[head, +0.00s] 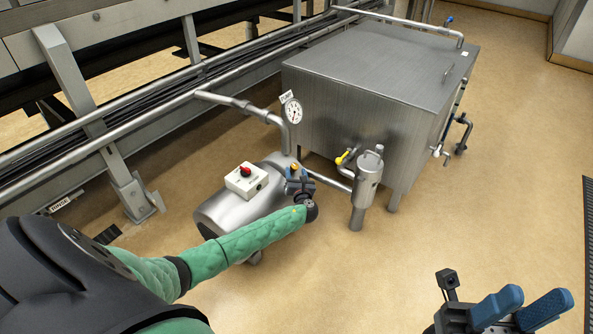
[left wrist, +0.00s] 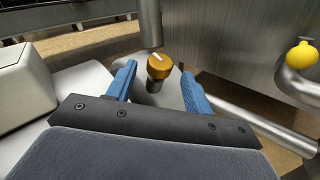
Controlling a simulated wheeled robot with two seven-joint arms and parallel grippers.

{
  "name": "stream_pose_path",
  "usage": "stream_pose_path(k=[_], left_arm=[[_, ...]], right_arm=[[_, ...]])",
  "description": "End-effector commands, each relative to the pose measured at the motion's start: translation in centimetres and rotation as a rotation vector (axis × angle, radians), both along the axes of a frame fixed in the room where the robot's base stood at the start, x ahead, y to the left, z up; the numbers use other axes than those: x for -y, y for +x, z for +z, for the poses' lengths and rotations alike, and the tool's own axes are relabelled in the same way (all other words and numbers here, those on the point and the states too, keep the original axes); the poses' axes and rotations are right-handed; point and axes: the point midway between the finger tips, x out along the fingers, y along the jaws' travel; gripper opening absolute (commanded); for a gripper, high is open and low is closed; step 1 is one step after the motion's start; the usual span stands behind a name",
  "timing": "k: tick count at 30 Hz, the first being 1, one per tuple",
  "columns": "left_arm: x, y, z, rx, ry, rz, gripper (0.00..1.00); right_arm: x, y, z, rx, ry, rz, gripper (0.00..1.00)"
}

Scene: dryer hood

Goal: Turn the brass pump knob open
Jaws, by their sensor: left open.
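The brass knob (left wrist: 159,66) is a short round cap with a pale line on top, on a dark stem above the steel pump (head: 235,210). In the head view only a bit of the knob (head: 295,167) shows beside my left gripper (head: 299,182). In the left wrist view the blue fingers of my left gripper (left wrist: 159,78) are open. The knob appears between and slightly beyond their tips, with gaps on both sides. I cannot tell its exact depth. My right gripper (head: 541,298) is open and empty at the lower right, away from the pump.
A white switch box (head: 246,180) with a red knob sits on the pump. A pressure gauge (head: 293,111), a vertical pipe and a yellow-handled valve (head: 341,158) stand close by. A large steel tank (head: 385,85) is behind.

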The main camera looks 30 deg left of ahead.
Motion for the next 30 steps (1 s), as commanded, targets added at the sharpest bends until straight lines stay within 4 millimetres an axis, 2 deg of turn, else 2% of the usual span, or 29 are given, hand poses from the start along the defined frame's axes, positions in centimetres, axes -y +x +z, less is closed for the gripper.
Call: stream_pose_path(k=[3, 9, 20, 27, 30], left_arm=[[-1.2, 1.3, -0.1, 0.001, -0.001, 0.001, 0.52], [-2.4, 2.6, -0.1, 0.001, -0.001, 0.000, 0.52], [-2.7, 2.9, 0.0, 0.001, -0.002, 0.000, 0.52], [-2.7, 2.9, 0.0, 0.001, -0.002, 0.000, 0.07], [-2.7, 2.9, 0.0, 0.001, -0.002, 0.001, 0.07]], right_arm=[[-0.1, 0.1, -0.4, 0.002, 0.005, 0.011, 0.36], [-0.3, 0.1, -0.6, 0.002, 0.011, 0.026, 0.36], [-0.4, 0.1, -0.5, 0.002, 0.013, 0.031, 0.36], [-0.3, 0.1, -0.5, 0.003, 0.013, 0.029, 0.36], [-0.3, 0.1, -0.5, 0.003, 0.013, 0.029, 0.36]])
